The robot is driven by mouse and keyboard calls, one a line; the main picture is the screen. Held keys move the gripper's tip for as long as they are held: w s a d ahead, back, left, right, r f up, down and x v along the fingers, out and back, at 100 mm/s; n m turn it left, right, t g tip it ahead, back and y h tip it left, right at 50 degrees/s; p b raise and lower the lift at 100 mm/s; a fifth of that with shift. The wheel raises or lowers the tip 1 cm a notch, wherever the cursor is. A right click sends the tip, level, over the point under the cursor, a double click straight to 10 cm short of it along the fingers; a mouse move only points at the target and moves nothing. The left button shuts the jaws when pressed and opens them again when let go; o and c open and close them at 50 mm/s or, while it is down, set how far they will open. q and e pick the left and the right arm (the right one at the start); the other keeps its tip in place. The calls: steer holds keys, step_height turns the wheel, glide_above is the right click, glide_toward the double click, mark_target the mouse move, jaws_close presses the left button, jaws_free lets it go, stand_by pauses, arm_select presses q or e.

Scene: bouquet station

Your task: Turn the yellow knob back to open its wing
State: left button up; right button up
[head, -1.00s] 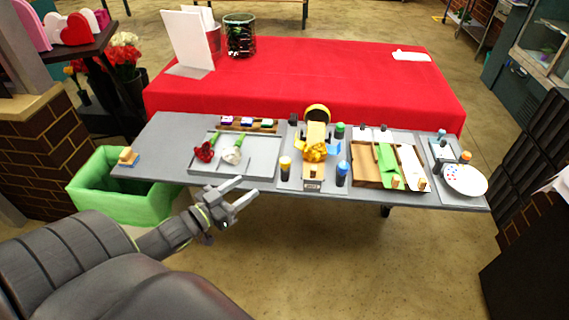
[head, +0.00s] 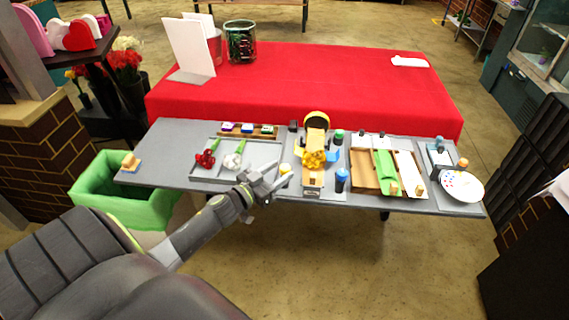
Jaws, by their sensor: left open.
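The yellow knob (head: 285,168) stands at the front left corner of the bouquet holder. Its yellow top shows, and my left gripper hides its lower part. My left gripper (head: 280,173) is open, with its fingers by the knob; I cannot tell whether they touch it. The holder (head: 312,180) carries a yellow bouquet (head: 313,159) in its middle. I cannot tell which flap belongs to the yellow knob. My right gripper is not in view.
A blue knob (head: 341,179) and a green knob (head: 339,137) stand right of the bouquet. A grey tray (head: 262,150) with a red flower and a white flower lies to the left. A wooden tray (head: 364,172) and a white plate (head: 462,186) are to the right.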

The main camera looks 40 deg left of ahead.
arm_select(q)
steer(key=shift+w+d, duration=0.15)
steer(key=shift+w, duration=0.6)
steer(key=shift+w+d, duration=0.1)
steer(key=shift+w, duration=0.6)
steer(key=c, duration=0.9)
